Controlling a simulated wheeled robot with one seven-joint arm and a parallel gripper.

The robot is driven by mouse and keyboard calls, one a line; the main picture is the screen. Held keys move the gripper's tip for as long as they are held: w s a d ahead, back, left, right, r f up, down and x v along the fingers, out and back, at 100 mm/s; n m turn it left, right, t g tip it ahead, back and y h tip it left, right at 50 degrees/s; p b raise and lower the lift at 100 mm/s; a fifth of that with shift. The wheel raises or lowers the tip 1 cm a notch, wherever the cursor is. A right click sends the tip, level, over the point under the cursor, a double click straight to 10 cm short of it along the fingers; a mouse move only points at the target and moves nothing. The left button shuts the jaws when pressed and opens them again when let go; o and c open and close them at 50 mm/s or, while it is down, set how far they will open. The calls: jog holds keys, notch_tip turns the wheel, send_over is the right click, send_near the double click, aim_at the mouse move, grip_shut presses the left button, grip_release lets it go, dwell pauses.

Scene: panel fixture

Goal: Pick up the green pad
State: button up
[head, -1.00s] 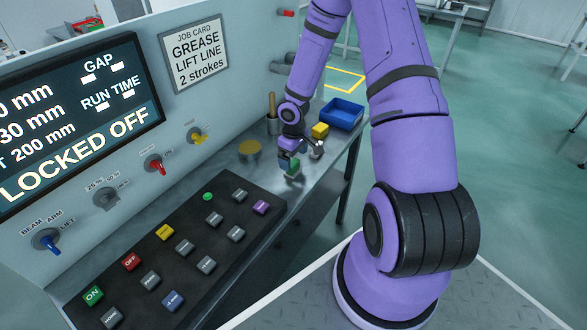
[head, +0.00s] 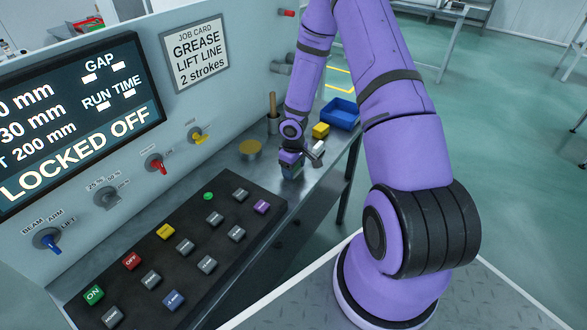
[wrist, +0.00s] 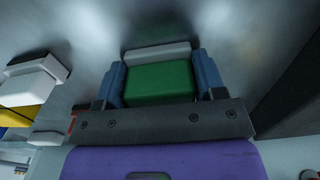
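The green pad (wrist: 160,82) lies on the grey metal bench top. In the wrist view it sits between the two blue fingers of my gripper (wrist: 161,80), with a grey edge behind it. The fingers are spread wide, one on each side of the pad, with little or no gap. I see no clear sign that they press on it. In the head view my gripper (head: 291,172) is down at the bench and mostly hides the pad.
A yellow block (head: 321,130) and a blue bin (head: 342,114) stand behind my gripper. The dark button panel (head: 190,250) lies in front, and the control wall (head: 225,110) rises on the left.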

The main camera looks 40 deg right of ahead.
notch_tip(320, 180, up, 10)
dwell(0.7)
